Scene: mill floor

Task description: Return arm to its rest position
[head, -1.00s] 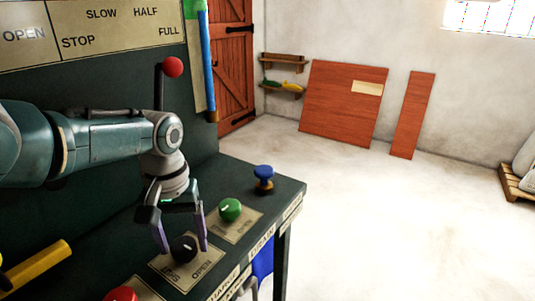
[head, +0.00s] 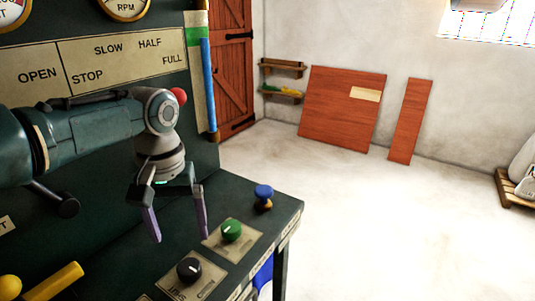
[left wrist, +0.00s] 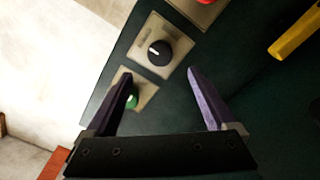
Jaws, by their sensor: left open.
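My left gripper (head: 178,222) is open and empty in the head view, its two purple fingers pointing down above the dark green control panel (head: 135,245). A black knob (head: 189,269) on a beige plate lies below and in front of it, apart from the fingers. A green knob (head: 231,231) is to the right of the fingers. In the left wrist view the open fingers (left wrist: 160,85) have the black knob (left wrist: 159,52) beyond their tips, and one finger partly covers the green knob (left wrist: 132,99). My right gripper is in neither view.
A blue knob (head: 263,197) stands at the panel's far right corner. A red ball-topped lever (head: 179,96) is partly hidden behind my left arm. A yellow handle (head: 52,282) is at lower left. The floor (head: 400,230) to the right is clear; wooden boards (head: 341,108) lean on the wall.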

